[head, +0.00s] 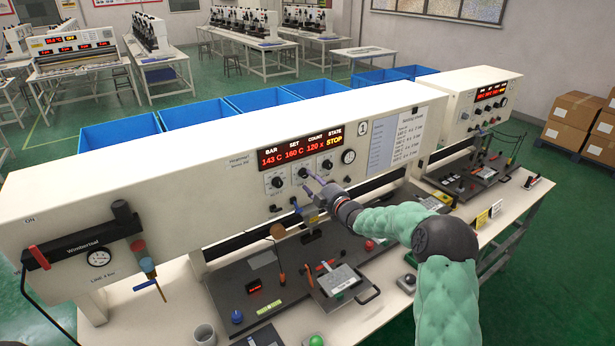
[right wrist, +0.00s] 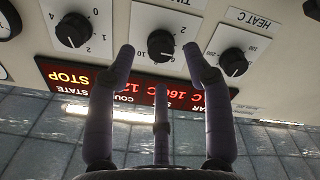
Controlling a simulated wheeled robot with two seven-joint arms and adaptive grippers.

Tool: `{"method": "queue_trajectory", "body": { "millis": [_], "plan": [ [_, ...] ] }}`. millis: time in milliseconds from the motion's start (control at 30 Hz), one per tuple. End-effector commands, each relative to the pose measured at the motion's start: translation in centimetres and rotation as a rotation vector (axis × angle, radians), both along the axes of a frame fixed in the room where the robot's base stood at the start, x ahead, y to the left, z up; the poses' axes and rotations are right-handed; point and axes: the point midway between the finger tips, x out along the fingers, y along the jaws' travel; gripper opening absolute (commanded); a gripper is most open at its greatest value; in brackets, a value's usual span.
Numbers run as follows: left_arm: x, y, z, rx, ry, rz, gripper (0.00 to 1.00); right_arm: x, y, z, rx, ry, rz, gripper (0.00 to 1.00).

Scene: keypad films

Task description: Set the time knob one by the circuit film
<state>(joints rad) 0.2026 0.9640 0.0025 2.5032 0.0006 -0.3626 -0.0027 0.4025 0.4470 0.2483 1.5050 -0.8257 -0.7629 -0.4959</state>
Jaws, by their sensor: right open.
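The time knob (right wrist: 160,45) is a black dial on a white plate, in the middle of three dials in the upside-down right wrist view. It also shows on the press front in the head view (head: 303,172). My right gripper (right wrist: 158,56) is open, with fingertips left and right of the time knob and a third finger below it; contact cannot be told. In the head view the right gripper (head: 311,183) reaches the panel from the right. The knob's exact setting is hard to read. A sheet of settings (head: 397,141) hangs right of the panel, its lines too small to read.
The heat knob (right wrist: 233,62) and another dial (right wrist: 73,30) flank the time knob closely. The red display (head: 300,148) reads 143 C, 160 C, 120 and STOP. Below lie a handled plate (head: 338,280) and small tools on a dark mat. A second press (head: 480,100) stands right.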

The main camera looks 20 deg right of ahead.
Motion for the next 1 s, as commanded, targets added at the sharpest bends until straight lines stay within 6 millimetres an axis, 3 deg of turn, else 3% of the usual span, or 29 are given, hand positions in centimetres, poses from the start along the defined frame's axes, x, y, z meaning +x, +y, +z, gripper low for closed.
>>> {"method": "queue_trajectory", "body": {
  "millis": [300, 700, 900, 1000],
  "plan": [
    [0.0, 0.0, 0.5, 0.0, 0.0, 0.0, 0.4, 3.1, 0.5, 0.0, 0.0, 0.001, 0.001, 0.52],
    [0.0, 0.0, 0.5, 0.0, 0.0, 0.0, 0.4, 3.6, 0.5, 0.0, 0.001, 0.002, 0.0, 0.52],
    [0.0, 0.0, 0.5, 0.0, 0.0, 0.0, 0.4, 3.6, 0.5, 0.0, 0.001, 0.002, 0.0, 0.0],
    [0.0, 0.0, 0.5, 0.0, 0.0, 0.0, 0.4, 3.5, 0.5, -0.1, 0.001, 0.002, 0.0, 0.0]
  ]
}}
